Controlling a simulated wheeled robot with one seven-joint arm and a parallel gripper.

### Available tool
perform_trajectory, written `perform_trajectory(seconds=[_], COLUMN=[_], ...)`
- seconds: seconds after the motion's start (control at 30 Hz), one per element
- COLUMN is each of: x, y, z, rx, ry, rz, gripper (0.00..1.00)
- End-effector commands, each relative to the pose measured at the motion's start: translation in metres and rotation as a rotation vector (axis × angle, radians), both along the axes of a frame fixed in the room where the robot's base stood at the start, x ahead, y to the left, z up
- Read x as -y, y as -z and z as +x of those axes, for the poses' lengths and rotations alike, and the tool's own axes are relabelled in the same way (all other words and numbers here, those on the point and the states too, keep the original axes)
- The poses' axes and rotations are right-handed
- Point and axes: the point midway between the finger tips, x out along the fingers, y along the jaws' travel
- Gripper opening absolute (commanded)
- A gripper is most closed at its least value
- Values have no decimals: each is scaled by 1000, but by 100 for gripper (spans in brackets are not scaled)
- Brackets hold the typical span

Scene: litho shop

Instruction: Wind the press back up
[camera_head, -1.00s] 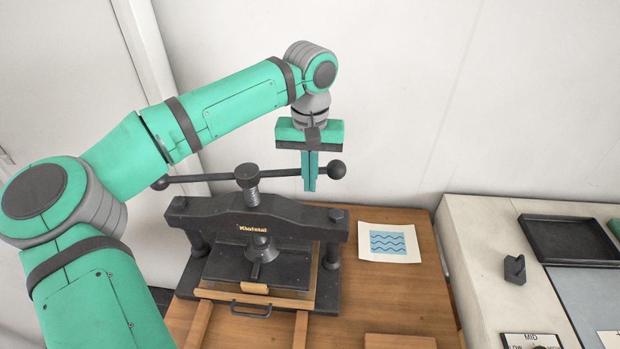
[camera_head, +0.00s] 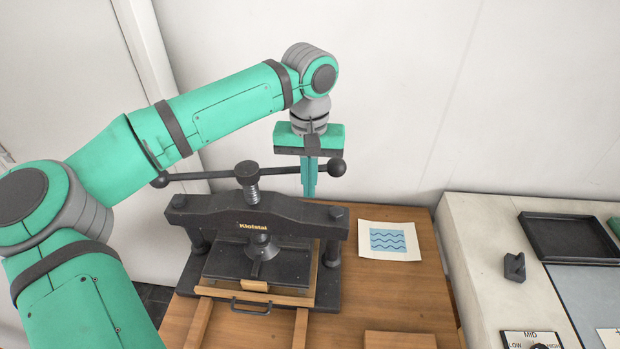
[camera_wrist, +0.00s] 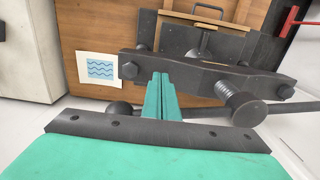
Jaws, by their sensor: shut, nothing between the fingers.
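The black press (camera_head: 235,216) stands on the wooden table, with its screw (camera_head: 251,195) rising through the crossbeam. Its long handle bar (camera_head: 208,176) runs across the top, with a ball knob (camera_head: 337,168) at the right end and another at the left. My gripper (camera_head: 309,193) points down beside the bar near the right knob, its fingers shut and empty. I cannot tell whether they touch the bar. In the wrist view the fingers (camera_wrist: 160,100) are together beside the crossbeam, and the screw (camera_wrist: 240,103) is to their right.
A print with blue waves (camera_head: 389,241) lies on the table (camera_head: 385,290) right of the press. A pale counter (camera_head: 470,240) at the right holds a black tray (camera_head: 568,238) and a small dark block (camera_head: 514,267). A wall is close behind.

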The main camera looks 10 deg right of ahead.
Motion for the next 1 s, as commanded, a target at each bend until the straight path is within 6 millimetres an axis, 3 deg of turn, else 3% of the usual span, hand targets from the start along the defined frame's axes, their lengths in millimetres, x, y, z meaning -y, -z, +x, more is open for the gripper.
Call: perform_trajectory(seconds=[0.17,0.8,1.0], x=[-1,-1,-1], y=[-3,-82,-91], z=[-4,-4,-4], rx=[1,1,1], ry=[0,-1,-1], rz=[0,1,0], gripper=[0,0,0])
